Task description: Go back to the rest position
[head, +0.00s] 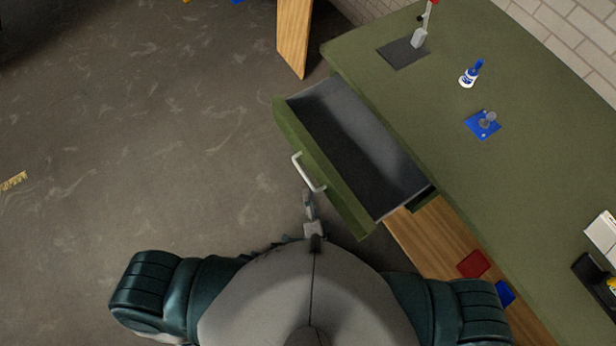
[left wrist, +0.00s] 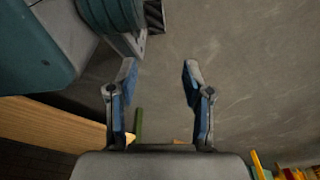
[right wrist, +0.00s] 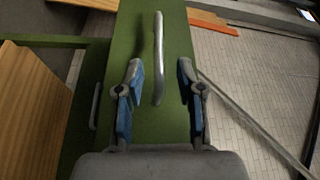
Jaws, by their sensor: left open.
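My right gripper (head: 309,203) shows in the head view just below the drawer handle (head: 308,172), partly hidden by my own body. In the right wrist view the right gripper (right wrist: 160,75) has its fingers apart. The silver handle (right wrist: 158,55) appears between and beyond the fingertips, and they do not close on it. The green drawer (head: 340,205) is pulled out and looks empty inside. My left gripper (left wrist: 160,73) is open and empty in the left wrist view, with bare floor beyond it. The left gripper is not seen in the head view.
The green worktop (head: 440,120) holds a white and blue bottle (head: 469,75), a blue pad (head: 483,125) and a stand on a dark plate (head: 403,53). A red bin (head: 474,264) and a blue bin (head: 505,293) sit below its edge. The floor at left is mostly clear.

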